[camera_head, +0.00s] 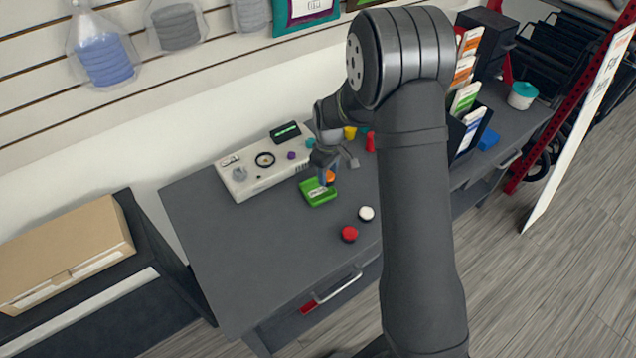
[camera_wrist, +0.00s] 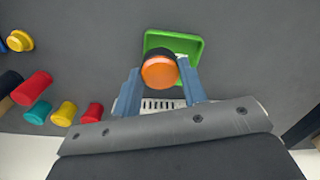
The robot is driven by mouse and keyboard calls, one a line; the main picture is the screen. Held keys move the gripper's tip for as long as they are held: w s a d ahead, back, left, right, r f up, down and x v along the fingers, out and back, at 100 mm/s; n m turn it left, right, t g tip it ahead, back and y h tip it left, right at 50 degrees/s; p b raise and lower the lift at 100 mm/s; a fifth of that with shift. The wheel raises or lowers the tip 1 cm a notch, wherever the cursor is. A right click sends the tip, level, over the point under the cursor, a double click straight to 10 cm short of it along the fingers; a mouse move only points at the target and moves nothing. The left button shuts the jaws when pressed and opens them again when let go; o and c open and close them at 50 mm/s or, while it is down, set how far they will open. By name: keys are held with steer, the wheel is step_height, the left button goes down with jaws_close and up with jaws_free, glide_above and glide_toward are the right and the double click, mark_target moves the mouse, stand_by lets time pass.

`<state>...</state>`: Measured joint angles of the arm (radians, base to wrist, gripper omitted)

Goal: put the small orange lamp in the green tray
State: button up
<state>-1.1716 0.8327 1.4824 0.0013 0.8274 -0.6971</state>
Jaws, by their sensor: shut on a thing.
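The small orange lamp (camera_wrist: 160,73) is between the two fingers of my gripper (camera_wrist: 160,85), which is shut on it. In the wrist view the lamp has an orange dome and a dark rim, and it overlaps the green tray (camera_wrist: 195,47). In the head view the orange lamp (camera_head: 329,177) shows at my gripper (camera_head: 326,178), over the back right part of the green tray (camera_head: 320,197). I cannot tell whether the lamp touches the tray floor. Part of the tray is hidden by the lamp and the fingers.
A pale panel box (camera_head: 262,170) stands behind the tray. A red lamp (camera_head: 349,234) and a white lamp (camera_head: 366,213) stand in front of it. Several coloured pieces, one a red cylinder (camera_wrist: 32,88), lie to one side. The tabletop (camera_head: 240,260) at front left is clear.

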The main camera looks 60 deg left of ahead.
steer(key=shift+s+a+f, duration=0.45)
steer(key=shift+a, duration=0.15)
steer(key=shift+s+a+f, duration=0.45)
steer(key=shift+a, duration=0.15)
steer(key=shift+f, duration=1.95)
steer(key=shift+f, duration=0.1)
steer(key=o, duration=0.8)
steer(key=shift+f, duration=0.1)
step_height(320, 180, up, 12)
steer(key=shift+r, duration=0.2)
